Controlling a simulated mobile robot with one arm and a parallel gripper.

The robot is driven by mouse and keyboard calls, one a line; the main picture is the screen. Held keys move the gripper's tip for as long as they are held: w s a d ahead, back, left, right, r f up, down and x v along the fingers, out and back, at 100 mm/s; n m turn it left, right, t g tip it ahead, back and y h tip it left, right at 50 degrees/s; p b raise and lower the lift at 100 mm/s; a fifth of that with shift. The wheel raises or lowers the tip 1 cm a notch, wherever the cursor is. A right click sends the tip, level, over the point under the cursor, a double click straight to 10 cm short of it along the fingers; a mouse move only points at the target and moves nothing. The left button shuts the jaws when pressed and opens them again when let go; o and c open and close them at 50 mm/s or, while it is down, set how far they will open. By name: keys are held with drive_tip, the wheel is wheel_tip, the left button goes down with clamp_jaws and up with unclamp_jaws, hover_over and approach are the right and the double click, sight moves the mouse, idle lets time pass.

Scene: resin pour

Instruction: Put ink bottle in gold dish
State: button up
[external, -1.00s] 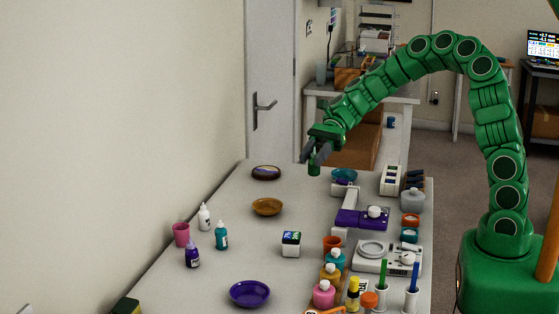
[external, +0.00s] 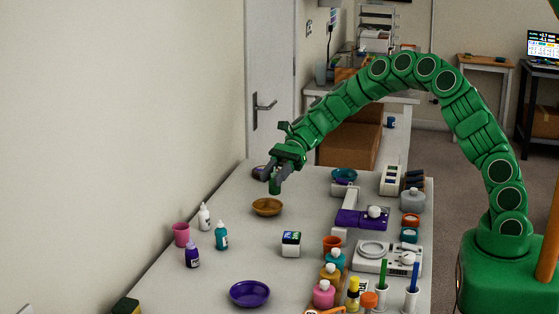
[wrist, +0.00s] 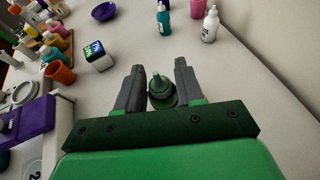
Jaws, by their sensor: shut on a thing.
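My gripper (external: 275,175) is shut on a small dark green bottle (external: 274,186), which I take to be the ink bottle. It hangs upright below the fingers, above the table. In the wrist view my gripper (wrist: 159,75) has the bottle (wrist: 161,92) between its two grey fingers, nozzle showing. The gold dish (external: 267,208) is a shallow amber-brown bowl on the table. In the external view it lies just below the held bottle, with a small gap between them.
A dark bowl (external: 259,172) stands behind. Left of the dish are a pink cup (external: 181,235) and white, teal and purple bottles (external: 221,236). A purple dish (external: 250,294) is in front. A small labelled box (external: 291,244) and crowded jars are to the right.

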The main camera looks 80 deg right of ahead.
drive_tip(key=shift+w+f, duration=0.95)
drive_tip(key=shift+f, duration=0.25)
drive_tip(key=shift+w+f, duration=0.1)
drive_tip(key=shift+f, duration=1.55)
drive_tip(key=shift+f, duration=0.1)
drive_tip(key=o, duration=1.1)
